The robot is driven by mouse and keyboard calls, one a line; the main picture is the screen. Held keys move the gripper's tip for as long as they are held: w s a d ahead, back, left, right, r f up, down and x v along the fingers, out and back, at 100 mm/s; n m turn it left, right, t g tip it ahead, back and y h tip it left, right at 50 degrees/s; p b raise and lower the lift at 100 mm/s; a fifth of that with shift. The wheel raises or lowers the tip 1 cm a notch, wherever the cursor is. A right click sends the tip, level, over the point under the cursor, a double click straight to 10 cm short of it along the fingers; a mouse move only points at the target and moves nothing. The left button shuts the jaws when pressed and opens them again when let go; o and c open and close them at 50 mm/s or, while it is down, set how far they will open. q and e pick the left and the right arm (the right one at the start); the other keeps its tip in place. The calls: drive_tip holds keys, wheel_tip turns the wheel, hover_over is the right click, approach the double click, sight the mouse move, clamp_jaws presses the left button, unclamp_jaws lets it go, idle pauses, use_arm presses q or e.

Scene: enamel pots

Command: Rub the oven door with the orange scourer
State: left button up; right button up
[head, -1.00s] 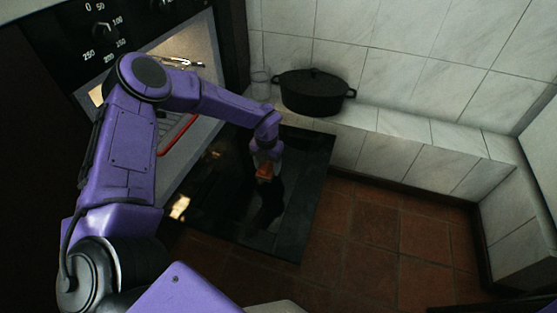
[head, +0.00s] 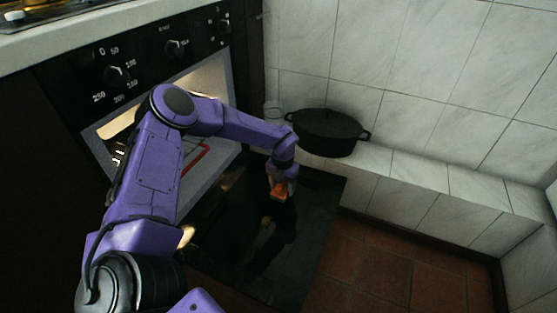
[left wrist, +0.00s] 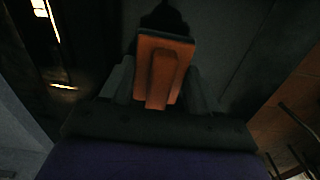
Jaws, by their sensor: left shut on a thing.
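The oven door (head: 235,228) is folded down open, a dark glossy panel in front of the lit oven (head: 205,85). My left gripper (head: 281,183) is over the door's far part, shut on the orange scourer (head: 279,190). In the left wrist view the scourer (left wrist: 163,68) sits between the two dark fingers (left wrist: 160,92), with the dark door behind it. I cannot tell whether the scourer touches the door. My reflection shows in the door's surface. My right gripper is not in view.
A red-edged rack (head: 195,160) shows in the oven. Terracotta floor (head: 375,270) is free at the right.

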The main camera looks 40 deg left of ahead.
use_arm(q)
wheel_tip(320, 180, up, 2)
drive_tip(key=shift+d+r+p, duration=0.1)
drive_tip(key=shift+d+p, duration=0.05)
drive_tip(key=shift+p, duration=0.5)
drive_tip(key=shift+r+p, duration=1.65)
drive_tip(key=shift+r, duration=0.35)
